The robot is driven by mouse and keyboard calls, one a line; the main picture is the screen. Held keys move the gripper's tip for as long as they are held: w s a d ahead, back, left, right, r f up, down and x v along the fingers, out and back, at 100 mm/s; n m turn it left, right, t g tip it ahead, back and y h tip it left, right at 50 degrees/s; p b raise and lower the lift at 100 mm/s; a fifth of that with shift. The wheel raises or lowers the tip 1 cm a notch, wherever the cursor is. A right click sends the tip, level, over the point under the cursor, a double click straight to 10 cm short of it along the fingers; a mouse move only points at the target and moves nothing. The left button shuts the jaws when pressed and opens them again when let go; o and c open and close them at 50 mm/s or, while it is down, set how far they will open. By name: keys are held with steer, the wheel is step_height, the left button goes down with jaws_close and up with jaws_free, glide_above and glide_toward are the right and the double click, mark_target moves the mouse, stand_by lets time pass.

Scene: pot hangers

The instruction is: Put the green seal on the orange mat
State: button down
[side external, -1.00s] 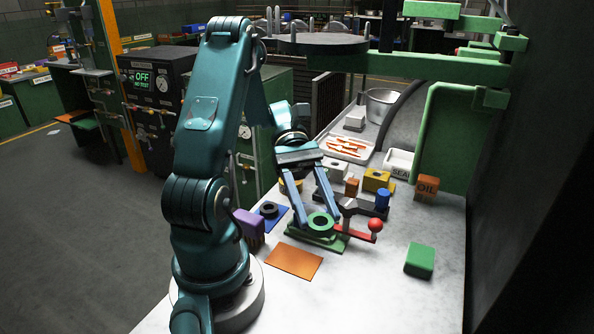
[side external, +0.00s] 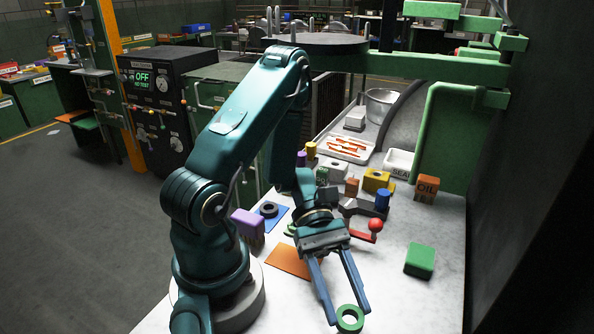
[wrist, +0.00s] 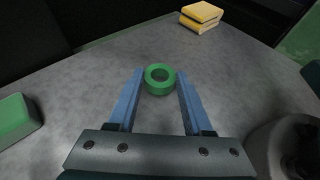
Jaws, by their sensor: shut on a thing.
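The green seal (side external: 349,319) is a thick ring, held between the fingertips of my gripper (side external: 346,311). In the wrist view the seal (wrist: 160,80) sits between the two blue fingers at their tips, its hole facing the camera. My gripper is shut on it. It is near the front of the bench, right of and nearer the camera than the orange mat (side external: 285,262). The mat lies flat and bare, its right part hidden behind my gripper. I cannot tell the seal's exact height above the bench.
A green block (side external: 419,261) stands to the right. A fixture with a red-knobbed lever (side external: 375,226) is behind my gripper. A purple-topped block (side external: 248,223) and a black ring on a blue mat (side external: 268,211) are left. Yellow blocks (wrist: 200,16) show in the wrist view.

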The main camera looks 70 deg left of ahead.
steer(key=shift+f, duration=1.15)
steer(key=shift+c, duration=1.6)
jaws_free()
